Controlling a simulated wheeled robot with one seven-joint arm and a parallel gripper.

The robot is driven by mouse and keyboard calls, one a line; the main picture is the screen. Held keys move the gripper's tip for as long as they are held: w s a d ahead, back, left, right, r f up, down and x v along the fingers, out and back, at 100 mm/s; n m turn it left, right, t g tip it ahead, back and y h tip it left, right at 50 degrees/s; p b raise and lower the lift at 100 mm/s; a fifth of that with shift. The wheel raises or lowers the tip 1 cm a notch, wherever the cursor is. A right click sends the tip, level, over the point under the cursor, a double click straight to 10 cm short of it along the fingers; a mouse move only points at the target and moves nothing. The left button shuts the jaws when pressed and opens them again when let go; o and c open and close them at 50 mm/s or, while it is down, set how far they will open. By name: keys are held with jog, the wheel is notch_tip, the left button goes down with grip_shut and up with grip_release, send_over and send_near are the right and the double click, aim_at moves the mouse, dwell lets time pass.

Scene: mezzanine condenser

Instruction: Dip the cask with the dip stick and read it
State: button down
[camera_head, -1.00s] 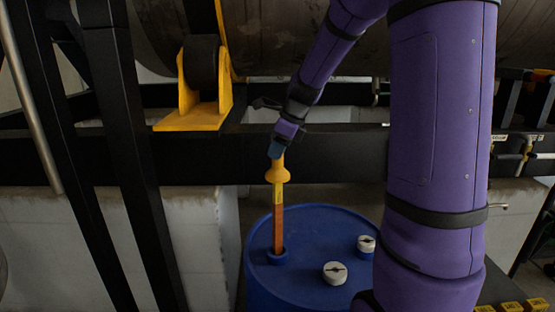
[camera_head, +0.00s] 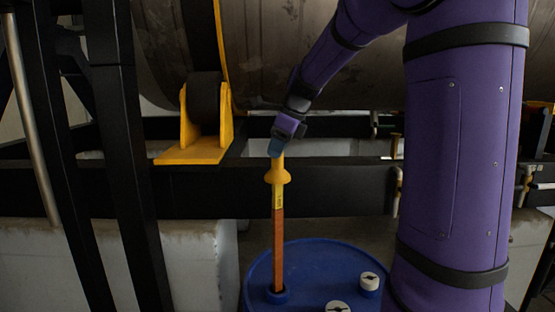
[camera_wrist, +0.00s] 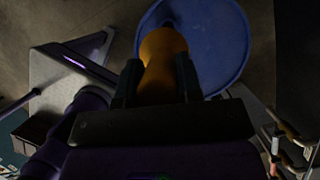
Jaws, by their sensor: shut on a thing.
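The blue cask (camera_head: 325,262) stands upright at the bottom middle of the head view, its lower part cut off by the frame. The dip stick (camera_head: 278,240) stands upright in the opening (camera_head: 276,297) at the left of the cask's lid. It has a yellow flared handle, a short yellow band with small dark marks I cannot read, and a long orange-brown length below. Its lower end is hidden in the opening. My gripper (camera_head: 276,150) is shut on the top of the handle, above the cask. In the wrist view the orange-yellow handle (camera_wrist: 160,55) sits between my fingers, with the blue lid (camera_wrist: 222,45) beyond.
Two white caps (camera_head: 370,281) (camera_head: 338,307) sit on the lid. A large grey cylinder (camera_head: 290,60) and a black beam (camera_head: 340,187) lie behind, with a yellow bracket (camera_head: 195,152) at left. Black posts (camera_head: 125,150) stand at left.

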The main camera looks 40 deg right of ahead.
jog(key=shift+r, duration=2.25)
